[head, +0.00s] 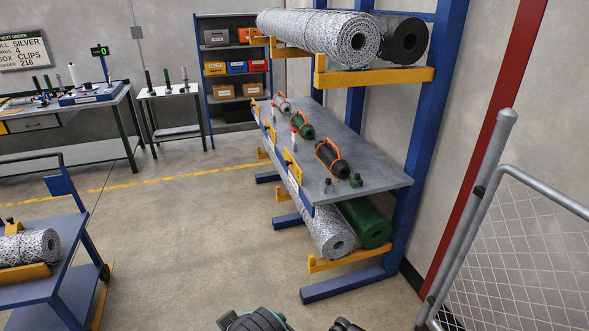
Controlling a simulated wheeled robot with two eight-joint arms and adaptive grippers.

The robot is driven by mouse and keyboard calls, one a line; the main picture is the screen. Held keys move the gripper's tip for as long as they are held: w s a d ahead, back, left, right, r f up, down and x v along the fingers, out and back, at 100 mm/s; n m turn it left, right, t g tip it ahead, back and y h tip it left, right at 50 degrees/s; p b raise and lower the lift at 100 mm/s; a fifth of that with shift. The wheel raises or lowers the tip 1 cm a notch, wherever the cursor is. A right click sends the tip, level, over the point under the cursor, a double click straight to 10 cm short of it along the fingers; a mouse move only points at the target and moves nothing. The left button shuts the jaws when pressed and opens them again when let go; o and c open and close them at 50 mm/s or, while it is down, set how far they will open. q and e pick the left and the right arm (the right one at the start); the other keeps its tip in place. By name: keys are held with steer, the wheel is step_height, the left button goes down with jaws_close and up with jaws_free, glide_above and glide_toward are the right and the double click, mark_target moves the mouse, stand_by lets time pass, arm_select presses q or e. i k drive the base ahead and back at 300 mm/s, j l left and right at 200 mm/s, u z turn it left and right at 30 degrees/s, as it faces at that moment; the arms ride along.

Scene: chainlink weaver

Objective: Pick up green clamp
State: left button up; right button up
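A small green piece (356,180), which looks like the green clamp, sits on the grey shelf board (385,180) near its front right end. Its exact shape is too small to make out. A similar small grey piece (328,186) stands just left of it. A green cylinder with an orange handle (303,127) lies farther back on the same board. Dark parts of my own body show at the bottom edge, well below and apart from the board. Neither of my grippers can be made out in the head view.
A black cylinder with an orange handle (332,158) lies behind the small pieces. Mesh rolls (325,38) lie above, and a green roll (364,222) lies below. A mesh fence (530,230) stands at right, a blue cart (70,245) at left. The floor between is clear.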

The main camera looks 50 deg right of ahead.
mark_target(357, 179)
steer(key=i+z, duration=0.1)
steer(key=i, duration=0.45)
steer(key=i+j+z, duration=0.15)
steer(key=i, duration=0.35)
steer(key=i+l+z, duration=0.1)
steer(key=i+z, duration=0.65)
steer(key=z, duration=0.15)
steer(key=i+j+z, duration=0.1)
steer(key=i+z, duration=0.35)
steer(key=i+l+z, duration=0.35)
steer(key=i+z, duration=0.35)
steer(key=i+l, duration=0.4)
